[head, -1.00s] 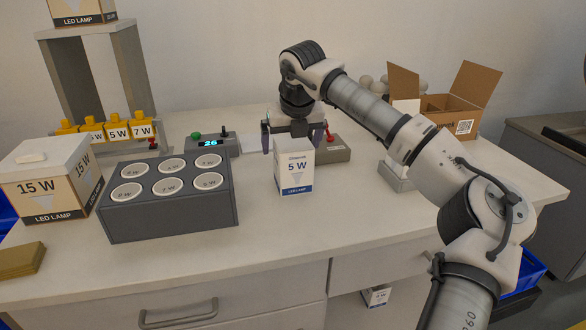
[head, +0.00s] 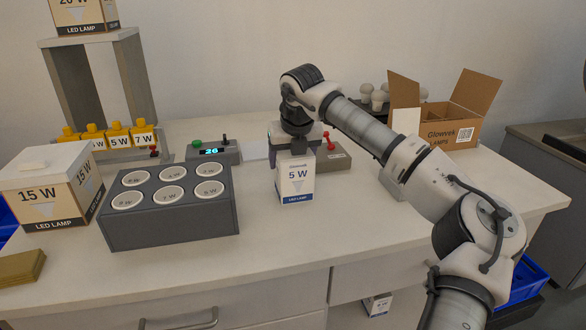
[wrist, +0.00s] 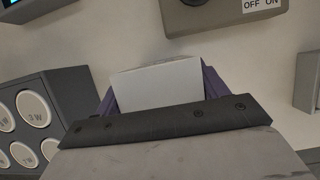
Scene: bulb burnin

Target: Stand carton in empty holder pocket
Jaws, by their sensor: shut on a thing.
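The white carton (head: 295,181), marked 5 W LED LAMP, stands upright near the middle of the bench, right of the grey block. My gripper (head: 297,156) points down over it and is shut on its upper part. In the wrist view the carton's pale top (wrist: 157,86) sits between my purple fingers. I cannot tell whether its base touches the bench. The dark grey block (head: 175,229) has several round, labelled wells on top.
A 15 W box (head: 38,201) stands left of the block. A grey switch box (head: 333,160) with a red lever and a green-button display unit (head: 212,151) sit behind the carton. An open cardboard box (head: 450,124) is at back right.

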